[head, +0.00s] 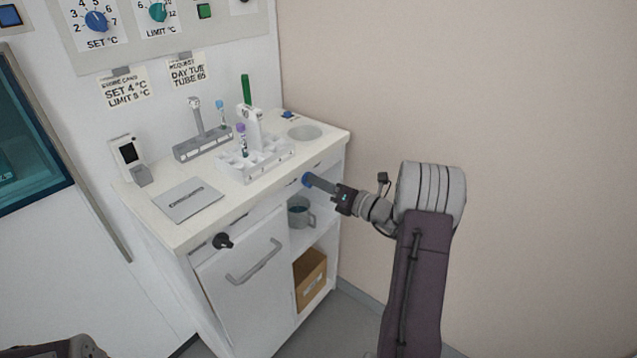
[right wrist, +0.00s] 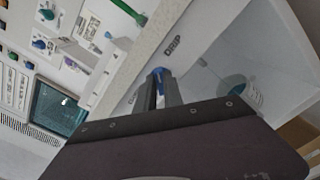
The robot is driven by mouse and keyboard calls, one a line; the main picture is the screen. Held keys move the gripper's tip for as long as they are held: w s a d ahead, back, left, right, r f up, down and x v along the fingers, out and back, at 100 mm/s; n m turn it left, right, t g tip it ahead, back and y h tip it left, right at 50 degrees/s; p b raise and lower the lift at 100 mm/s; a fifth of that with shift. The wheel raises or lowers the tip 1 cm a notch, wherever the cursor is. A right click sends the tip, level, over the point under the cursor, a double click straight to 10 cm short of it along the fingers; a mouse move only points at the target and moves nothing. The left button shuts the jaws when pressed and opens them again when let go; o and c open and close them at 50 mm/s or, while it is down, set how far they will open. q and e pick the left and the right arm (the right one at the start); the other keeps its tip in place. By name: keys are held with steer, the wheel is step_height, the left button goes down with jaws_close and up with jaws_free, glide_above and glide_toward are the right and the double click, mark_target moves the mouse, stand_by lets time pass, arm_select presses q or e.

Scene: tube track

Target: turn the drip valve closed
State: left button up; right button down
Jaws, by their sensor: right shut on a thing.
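The drip valve (head: 306,180) is a small blue handle on the front edge of the white counter, below its right end. In the right wrist view the blue valve (right wrist: 158,73) sits between the fingertips, beside a DRIP label (right wrist: 173,46). My right gripper (head: 309,181) reaches it from the right and is shut on it. The fingers hide part of the handle, so its exact angle is hard to tell. My left gripper is out of view; only a bit of my arm shows at the bottom left.
A grey jug (head: 300,212) stands on the open shelf below the valve, above a cardboard box (head: 310,278). A white tube rack (head: 262,163) and a round basin (head: 304,132) are on the counter (head: 165,228). A cabinet door with a handle (head: 255,262) is at the left. Free room lies to the right.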

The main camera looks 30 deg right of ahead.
steer(key=shift+n, duration=0.3)
steer(key=shift+s+a+f+n+b, duration=0.1)
steer(key=shift+a+n+b, duration=0.05)
steer(key=shift+n+b, duration=3.55)
steer(key=shift+s+a+n+b, duration=0.1)
steer(key=shift+a+n+b, duration=0.05)
steer(key=shift+n+b, duration=3.55)
steer(key=shift+n, duration=0.3)
steer(key=c, duration=1.5)
jaws_free()
steer(key=shift+o, duration=0.2)
